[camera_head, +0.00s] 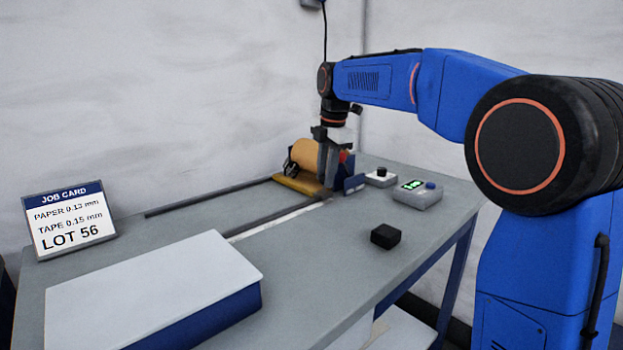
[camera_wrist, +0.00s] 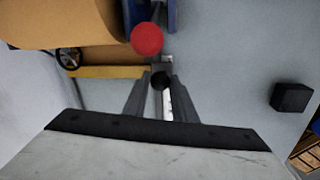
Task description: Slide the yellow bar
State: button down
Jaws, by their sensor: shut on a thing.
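The yellow bar (camera_head: 297,184) lies low across the rails on the grey bench, beneath an orange-tan roll (camera_head: 305,154). In the wrist view the yellow bar (camera_wrist: 108,72) is a thin strip running left from my fingertips. My gripper (camera_wrist: 160,84) points down at the bar's right end, its two grey fingers closed around a small dark round knob (camera_wrist: 160,80). A red ball-shaped knob (camera_wrist: 147,40) sits just beyond the fingers. In the head view the fingertips are hard to make out beside the roll.
Two long rails (camera_head: 210,199) run along the bench. A green-display device (camera_head: 417,195), a small white box with a black button (camera_head: 381,177) and a black block (camera_head: 385,236) stand to the right. A white-topped blue box (camera_head: 155,285) and a job card (camera_head: 69,219) are at left.

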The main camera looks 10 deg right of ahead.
jog(key=shift+w+d, duration=0.4)
jog(key=shift+d, duration=0.1)
jog(key=c, duration=1.5)
grip_release()
jog(key=shift+d, duration=0.15)
jog(key=shift+o, duration=0.2)
jog(key=s+d+r, duration=0.1)
jog(key=s+r, duration=0.2)
jog(key=r, duration=1.4)
jog(key=shift+d, duration=0.1)
